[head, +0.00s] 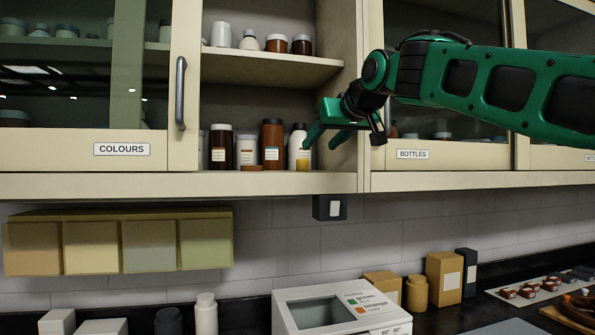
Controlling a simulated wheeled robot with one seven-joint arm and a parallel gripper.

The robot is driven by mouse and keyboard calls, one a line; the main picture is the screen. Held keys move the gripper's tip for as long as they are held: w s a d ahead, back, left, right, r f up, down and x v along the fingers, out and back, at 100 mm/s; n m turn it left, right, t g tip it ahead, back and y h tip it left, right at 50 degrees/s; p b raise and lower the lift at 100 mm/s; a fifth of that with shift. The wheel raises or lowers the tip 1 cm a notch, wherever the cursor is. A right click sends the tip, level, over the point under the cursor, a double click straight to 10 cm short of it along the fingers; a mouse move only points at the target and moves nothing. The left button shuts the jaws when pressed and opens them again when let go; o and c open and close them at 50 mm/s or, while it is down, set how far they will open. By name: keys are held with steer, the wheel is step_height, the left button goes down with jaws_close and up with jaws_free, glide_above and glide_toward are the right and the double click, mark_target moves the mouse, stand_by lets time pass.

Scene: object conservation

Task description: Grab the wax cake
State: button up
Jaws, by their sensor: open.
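A small, flat reddish-brown piece (252,168) lies at the front of the cabinet's lower shelf. It may be the wax cake, but it is too small to be sure. It lies in front of a white-capped container. My gripper (319,147) is open and empty at the right side of the same shelf bay. Its fingers point down and to the left, close to a white bottle with a yellow lower part (298,150). I cannot tell whether they touch. The brown piece is to the left of my gripper and lower.
A dark brown jar (221,148), a white-capped container (247,147) and a brown bottle (272,145) stand left of the white bottle. The cabinet wall (340,75) bounds the bay at right. A sliding glass door (150,80) with a handle is at left.

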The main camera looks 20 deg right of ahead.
mark_target(305, 160)
steer(key=x, duration=0.5)
steer(key=shift+w+a+f, duration=0.1)
steer(key=shift+w+f, duration=0.05)
steer(key=shift+w, duration=0.05)
steer(key=shift+x, duration=2.65)
steer(key=shift+s+a+f, duration=0.1)
steer(key=shift+a+f, duration=0.05)
steer(key=c, duration=1.1)
